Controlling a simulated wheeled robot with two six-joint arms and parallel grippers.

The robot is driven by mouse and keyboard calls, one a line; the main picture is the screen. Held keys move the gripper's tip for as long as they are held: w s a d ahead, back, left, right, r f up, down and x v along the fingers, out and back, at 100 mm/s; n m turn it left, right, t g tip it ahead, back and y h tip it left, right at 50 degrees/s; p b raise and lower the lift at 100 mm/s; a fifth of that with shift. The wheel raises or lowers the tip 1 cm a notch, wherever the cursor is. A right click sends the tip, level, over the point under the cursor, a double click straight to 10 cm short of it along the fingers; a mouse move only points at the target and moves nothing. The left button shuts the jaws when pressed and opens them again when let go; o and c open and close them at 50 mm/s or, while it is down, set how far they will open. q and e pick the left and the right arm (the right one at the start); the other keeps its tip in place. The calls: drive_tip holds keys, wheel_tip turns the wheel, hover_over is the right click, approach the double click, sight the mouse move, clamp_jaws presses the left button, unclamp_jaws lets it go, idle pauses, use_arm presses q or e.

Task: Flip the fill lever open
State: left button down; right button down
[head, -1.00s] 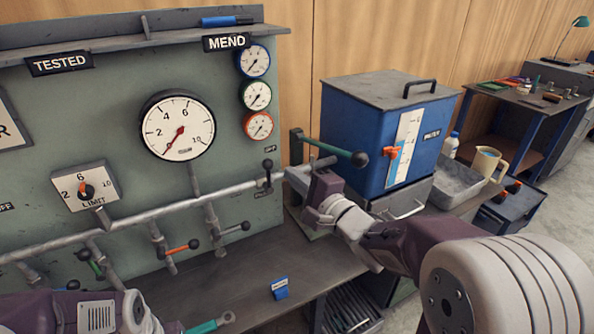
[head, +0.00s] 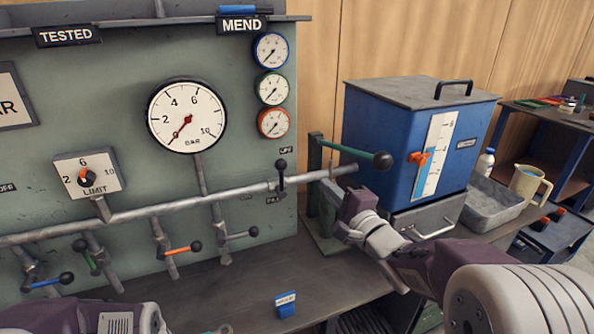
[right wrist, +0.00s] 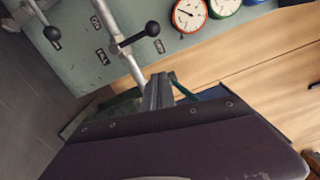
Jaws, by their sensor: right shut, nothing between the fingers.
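An orange lever (head: 180,250), a green lever (head: 90,260) and a blue lever (head: 48,283) sit further left. My right gripper (right wrist: 158,84) is shut and empty, right of the upright lever and apart from it.
A green-handled lever (head: 350,151) with a dark knob juts out above my right wrist. A blue tank (head: 385,135) stands close on the right, with a grey tray (head: 497,207) beyond it.

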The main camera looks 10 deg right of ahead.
sight(281, 178)
use_arm(q)
drive_tip(key=shift+f+b, duration=0.95)
drive_tip(key=shift+b, duration=0.2)
use_arm(e)
drive_tip(key=w+a, duration=0.6)
drive_tip(key=w, duration=0.2)
drive_tip(key=shift+r, duration=0.4)
